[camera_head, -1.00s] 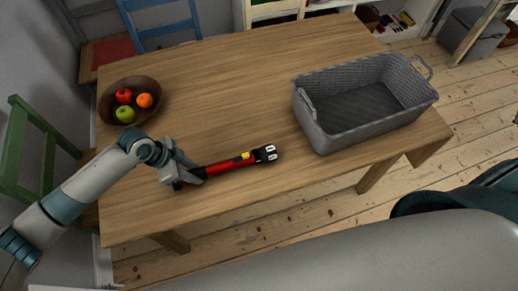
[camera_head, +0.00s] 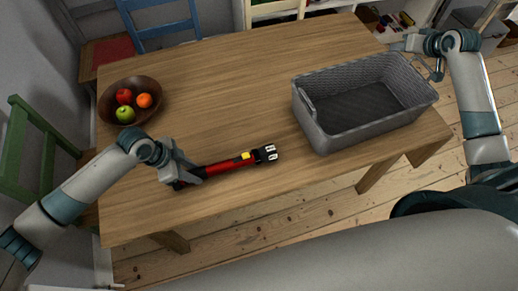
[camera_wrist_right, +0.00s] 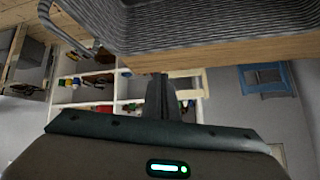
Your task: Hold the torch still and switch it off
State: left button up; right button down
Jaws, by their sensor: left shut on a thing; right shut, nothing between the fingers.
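The red and black torch (camera_head: 228,166) lies at the table's near left part, with a yellow patch on its body and its black forked-looking end pointing right. Whether it is lit I cannot tell. My left gripper (camera_head: 190,176) is shut on the torch's left end and partly hides it. My right gripper (camera_head: 398,46) is shut and empty, beyond the far right of the basket, well away from the torch. In the right wrist view its closed fingers (camera_wrist_right: 160,100) show dark in the middle.
A grey woven basket (camera_head: 318,132) stands on the right of the wooden table (camera_head: 220,75); its side also shows in the right wrist view (camera_wrist_right: 190,25). A brown fruit bowl (camera_head: 107,107) stands at the left. The table between bowl and basket is clear.

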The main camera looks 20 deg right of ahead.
jog(key=a+r+n+y, duration=0.2)
jog(key=a+n+y, duration=0.1)
jog(key=a, duration=1.5)
jog(key=a+r+n+y, duration=0.2)
jog(key=a+y, duration=0.1)
jog(key=a, duration=1.4)
jog(key=s+a+f+n+g+y, duration=0.1)
jog(key=s+a+f+g, duration=0.15)
jog(key=s+a, duration=0.35)
jog(key=m+g, duration=0.1)
jog(key=g, duration=0.2)
send_near(246, 156)
jog(key=s+d+r, duration=0.1)
jog(key=d+r, duration=0.1)
jog(key=d, duration=0.2)
jog(key=shift+s+a+r+t, duration=0.1)
jog(key=shift+a+r+t, duration=0.05)
jog(key=shift+r+t, duration=0.1)
jog(key=shift+f, duration=0.15)
jog(key=shift+x, duration=4.9)
